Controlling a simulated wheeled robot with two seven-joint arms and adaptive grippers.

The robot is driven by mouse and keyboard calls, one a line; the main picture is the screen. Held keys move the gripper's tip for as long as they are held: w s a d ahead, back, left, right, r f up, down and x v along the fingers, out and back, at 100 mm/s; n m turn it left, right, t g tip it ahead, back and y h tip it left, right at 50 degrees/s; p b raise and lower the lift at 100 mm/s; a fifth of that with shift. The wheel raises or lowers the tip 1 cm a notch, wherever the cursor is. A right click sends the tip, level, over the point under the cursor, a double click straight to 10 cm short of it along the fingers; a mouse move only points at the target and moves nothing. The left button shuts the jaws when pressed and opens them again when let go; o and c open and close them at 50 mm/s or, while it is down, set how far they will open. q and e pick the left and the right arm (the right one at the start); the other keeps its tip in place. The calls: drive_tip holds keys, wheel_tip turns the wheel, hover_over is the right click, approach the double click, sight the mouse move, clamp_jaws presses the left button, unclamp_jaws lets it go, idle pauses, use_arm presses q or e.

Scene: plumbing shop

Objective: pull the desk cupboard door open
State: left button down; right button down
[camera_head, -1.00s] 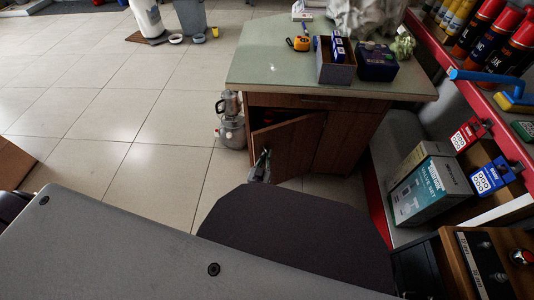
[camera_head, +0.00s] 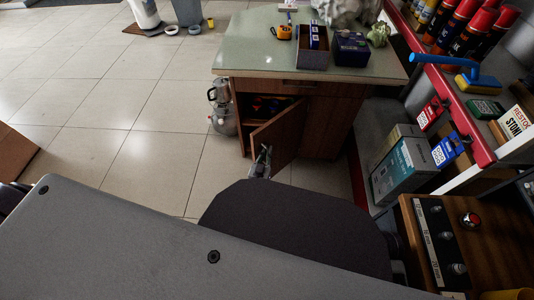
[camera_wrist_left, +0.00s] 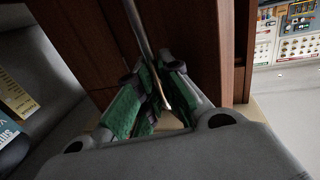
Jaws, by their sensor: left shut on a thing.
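The desk (camera_head: 240,58) has a pale green top and a brown wooden body. Its cupboard door (camera_head: 284,136) stands partly open, swung out toward me, with dark contents showing in the gap behind it. My left gripper (camera_head: 262,158) is at the free edge of the door. In the left wrist view my left gripper (camera_wrist_left: 158,92) has its green-padded fingers shut around a thin metal handle (camera_wrist_left: 137,30) running along the brown door (camera_wrist_left: 188,32). My right gripper is not in view.
A metal pot (camera_head: 222,118) stands on the floor beside the desk's left side. A valve-set box (camera_head: 402,165) stands on the right, below a red-edged shelf (camera_head: 440,105) with spray cans.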

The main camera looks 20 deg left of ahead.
use_arm(q)
drive_tip(key=c, duration=1.8)
unclamp_jaws()
drive_tip(key=shift+c, duration=0.2)
